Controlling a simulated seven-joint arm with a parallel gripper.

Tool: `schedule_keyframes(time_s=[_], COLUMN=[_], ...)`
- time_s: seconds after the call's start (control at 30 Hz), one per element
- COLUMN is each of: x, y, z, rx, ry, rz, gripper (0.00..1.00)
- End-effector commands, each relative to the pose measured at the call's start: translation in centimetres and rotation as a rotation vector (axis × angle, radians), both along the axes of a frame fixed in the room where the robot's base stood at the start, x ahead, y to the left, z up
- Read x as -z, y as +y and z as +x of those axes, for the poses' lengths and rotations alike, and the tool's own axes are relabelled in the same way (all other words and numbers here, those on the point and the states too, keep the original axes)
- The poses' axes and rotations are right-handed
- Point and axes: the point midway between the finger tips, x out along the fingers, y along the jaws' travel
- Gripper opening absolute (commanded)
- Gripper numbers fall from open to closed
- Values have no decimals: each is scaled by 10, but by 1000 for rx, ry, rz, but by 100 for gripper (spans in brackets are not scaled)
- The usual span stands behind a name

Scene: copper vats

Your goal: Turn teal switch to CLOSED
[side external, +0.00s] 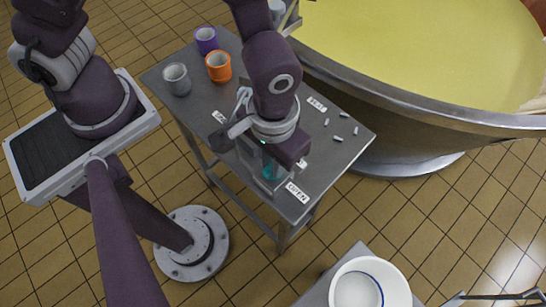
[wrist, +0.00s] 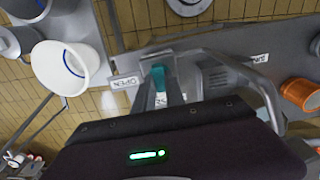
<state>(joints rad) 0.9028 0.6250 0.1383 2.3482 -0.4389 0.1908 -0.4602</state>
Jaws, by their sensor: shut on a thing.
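The teal switch (side external: 268,171) is on the grey metal table, mostly hidden under my wrist and hand in the side view. In the wrist view a teal piece of the switch (wrist: 158,76) shows at my fingers, on the side toward the OPEN label (wrist: 125,82). My gripper (side external: 270,163) points down and is shut on the teal switch. The OPEN label (side external: 297,192) lies at the table's near end. Another white label (side external: 220,117) at the left edge is partly covered by my arm, and I cannot read it.
Grey (side external: 176,79), orange (side external: 218,67) and purple (side external: 206,40) cups stand at the table's far end. Small pale pieces (side external: 340,126) lie near its right edge. A large vat (side external: 400,95) stands close on the right. A white bucket (side external: 402,288) is in front.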

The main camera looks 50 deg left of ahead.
Motion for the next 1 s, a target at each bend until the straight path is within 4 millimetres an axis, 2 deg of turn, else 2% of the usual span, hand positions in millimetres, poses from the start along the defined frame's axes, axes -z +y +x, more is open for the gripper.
schedule_keyframes(time_s=[0.27, 0.3, 0.4, 0.67, 0.73, 1.0], x=[-1, -1, 0, 0, -6, -58], y=[-1, -1, -1, 0, -1, -2], z=[1, 1, 0, 0, 1, 1], rx=[-4, -3, -3, -1, 0, 0], ry=[-1, -1, -1, -1, -3, -5], rz=[-3, -3, -2, -1, -3, -6], gripper=[0, 20, 36, 36, 36, 36])
